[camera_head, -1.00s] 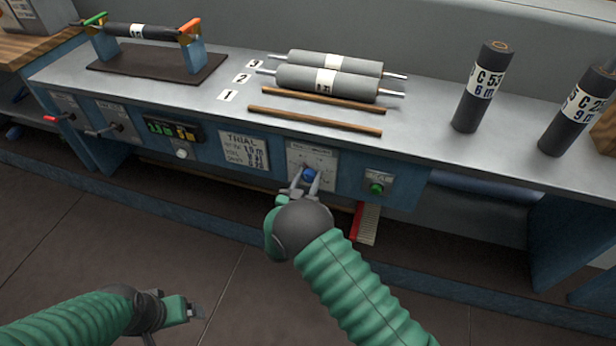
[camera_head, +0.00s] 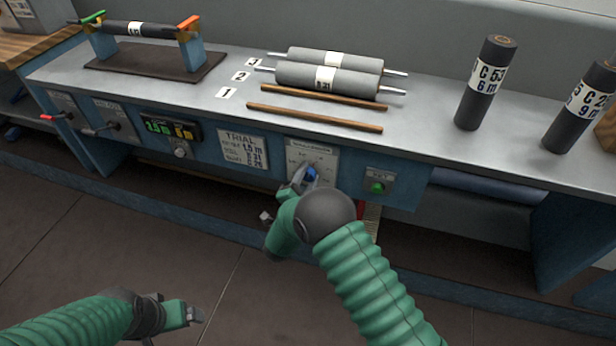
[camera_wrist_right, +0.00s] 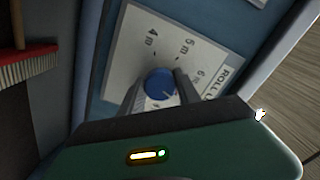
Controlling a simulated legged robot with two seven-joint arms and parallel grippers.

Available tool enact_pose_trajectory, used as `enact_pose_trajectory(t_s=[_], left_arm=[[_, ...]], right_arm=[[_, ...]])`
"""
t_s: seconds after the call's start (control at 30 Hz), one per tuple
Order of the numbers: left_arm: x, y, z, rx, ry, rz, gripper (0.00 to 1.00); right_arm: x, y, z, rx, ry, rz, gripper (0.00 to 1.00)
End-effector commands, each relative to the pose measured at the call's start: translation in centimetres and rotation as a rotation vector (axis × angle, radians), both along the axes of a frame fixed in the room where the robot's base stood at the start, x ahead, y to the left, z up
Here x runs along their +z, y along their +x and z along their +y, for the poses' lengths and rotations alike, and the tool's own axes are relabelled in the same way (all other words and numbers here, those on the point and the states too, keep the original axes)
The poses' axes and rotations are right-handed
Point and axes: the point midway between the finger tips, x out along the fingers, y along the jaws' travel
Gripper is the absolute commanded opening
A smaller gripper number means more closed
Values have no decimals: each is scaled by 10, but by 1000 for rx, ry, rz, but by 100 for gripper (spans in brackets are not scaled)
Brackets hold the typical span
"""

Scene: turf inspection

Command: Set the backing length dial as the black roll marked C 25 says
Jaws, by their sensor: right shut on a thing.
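The blue dial knob (camera_head: 312,172) sits on a pale plate on the bench front. In the right wrist view the knob (camera_wrist_right: 158,83) has printed marks around it, 4 m, 5 m and 6. My right gripper (camera_head: 307,179) is shut on the knob, one finger on each side. A black roll (camera_head: 583,108) stands upright at the far right, its label partly cut off, reading C 2 and 9 m. Another black roll (camera_head: 486,83) beside it reads C 53, 6 m. My left gripper (camera_head: 193,314) is low at the left, away from the bench; its jaw opening is unclear.
A green button (camera_head: 377,187) is right of the dial plate. A TRIAL sign (camera_head: 243,149) and a lit display (camera_head: 170,130) are to its left. Grey rollers (camera_head: 335,61) and wooden rods (camera_head: 315,118) lie on the bench (camera_head: 430,125). A brush (camera_wrist_right: 27,66) hangs below.

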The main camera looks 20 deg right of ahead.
Motion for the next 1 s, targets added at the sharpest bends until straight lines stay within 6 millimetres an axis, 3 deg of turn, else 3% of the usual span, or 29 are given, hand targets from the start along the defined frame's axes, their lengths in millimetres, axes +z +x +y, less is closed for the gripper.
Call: enact_pose_trajectory(t_s=[1.0], left_arm=[[-56, 0, 0, 0, 0, 0, 89]], right_arm=[[0, 2, 5, 12, 805, -541, 0]])
